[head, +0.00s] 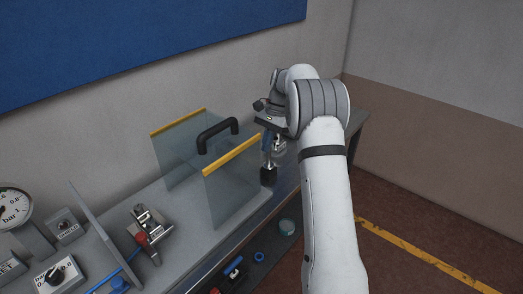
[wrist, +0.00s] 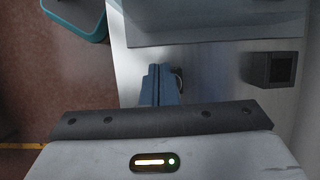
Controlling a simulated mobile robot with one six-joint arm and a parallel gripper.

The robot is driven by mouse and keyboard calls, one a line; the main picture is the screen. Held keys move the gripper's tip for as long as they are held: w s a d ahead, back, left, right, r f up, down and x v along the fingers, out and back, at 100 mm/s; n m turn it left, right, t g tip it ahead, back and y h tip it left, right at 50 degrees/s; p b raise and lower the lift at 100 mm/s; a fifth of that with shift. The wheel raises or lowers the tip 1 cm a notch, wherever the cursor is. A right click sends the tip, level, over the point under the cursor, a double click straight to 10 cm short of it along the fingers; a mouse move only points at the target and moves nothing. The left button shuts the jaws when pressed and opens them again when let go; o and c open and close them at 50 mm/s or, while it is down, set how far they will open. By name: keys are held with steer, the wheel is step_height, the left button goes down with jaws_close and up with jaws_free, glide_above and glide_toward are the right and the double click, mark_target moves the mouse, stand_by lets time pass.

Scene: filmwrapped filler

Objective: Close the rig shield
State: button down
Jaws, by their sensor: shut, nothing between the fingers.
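The rig shield (head: 232,190) is a clear box-like cover with yellow top edges and a black handle (head: 217,134) between them. It stands on the grey bench, to the right of a metal clamp fixture (head: 150,232) with a red part, and does not cover it. My gripper (head: 268,147) is just right of the shield, near its right end and above the bench. In the wrist view its blue fingers (wrist: 160,84) are shut and empty. A clear panel crosses the top of that view, apart from the fingers. My arm hides part of the bench's right end.
A pressure gauge (head: 14,207), a knob box (head: 58,274) and an upright grey panel (head: 97,216) stand at the left. A small dark block (wrist: 271,69) sits on the bench. Small items lie on the shelf below. The wall runs close behind.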

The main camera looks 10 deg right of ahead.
steer(key=shift+s+a+f+p, duration=0.25)
steer(key=shift+s+a, duration=0.4)
steer(key=shift+a, duration=0.25)
steer(key=shift+s+a+f+p, duration=0.15)
steer(key=shift+s+a+p, duration=0.05)
steer(key=shift+s+a, duration=0.55)
steer(key=shift+w+a, duration=0.1)
